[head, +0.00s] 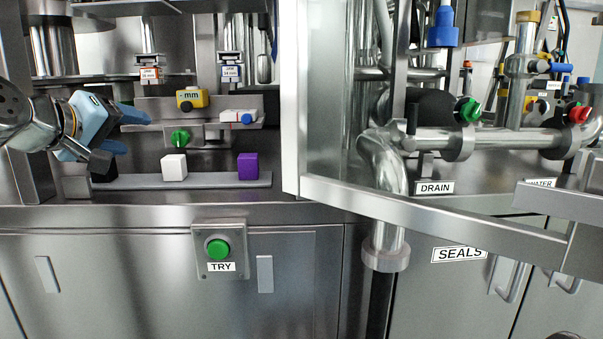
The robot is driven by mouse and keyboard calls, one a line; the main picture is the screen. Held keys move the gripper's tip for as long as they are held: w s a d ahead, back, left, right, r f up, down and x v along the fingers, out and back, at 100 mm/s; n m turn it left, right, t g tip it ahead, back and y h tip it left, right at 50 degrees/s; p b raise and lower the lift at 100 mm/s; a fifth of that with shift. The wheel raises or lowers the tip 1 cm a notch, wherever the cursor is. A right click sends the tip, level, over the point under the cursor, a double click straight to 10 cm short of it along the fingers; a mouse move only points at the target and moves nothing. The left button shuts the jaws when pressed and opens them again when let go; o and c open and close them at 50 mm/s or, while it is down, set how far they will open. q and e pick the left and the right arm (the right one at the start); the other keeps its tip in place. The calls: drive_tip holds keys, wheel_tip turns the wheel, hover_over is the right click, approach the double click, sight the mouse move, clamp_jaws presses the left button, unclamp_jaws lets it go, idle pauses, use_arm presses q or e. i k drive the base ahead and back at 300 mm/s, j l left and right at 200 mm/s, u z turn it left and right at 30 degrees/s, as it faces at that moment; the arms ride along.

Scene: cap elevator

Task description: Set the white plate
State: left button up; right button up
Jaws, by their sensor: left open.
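A white block (174,167) stands on a narrow grey ledge (210,181) in the left bay. It is the plainest white piece in view, and I cannot tell whether it is the white plate. A purple block (248,166) stands to its right on the same ledge. A black block (104,171) at the ledge's left end is partly hidden by my gripper. My left gripper (130,131) is open and empty, with blue fingers pointing right, above and left of the white block. My right gripper is not in view.
A green TRY button (218,249) is below. An open framed door (296,100) and pipes (386,180) stand right of the bay.

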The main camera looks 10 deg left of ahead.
sight(246, 116)
drive_tip(key=k+j, duration=0.1)
drive_tip(key=k, duration=0.9)
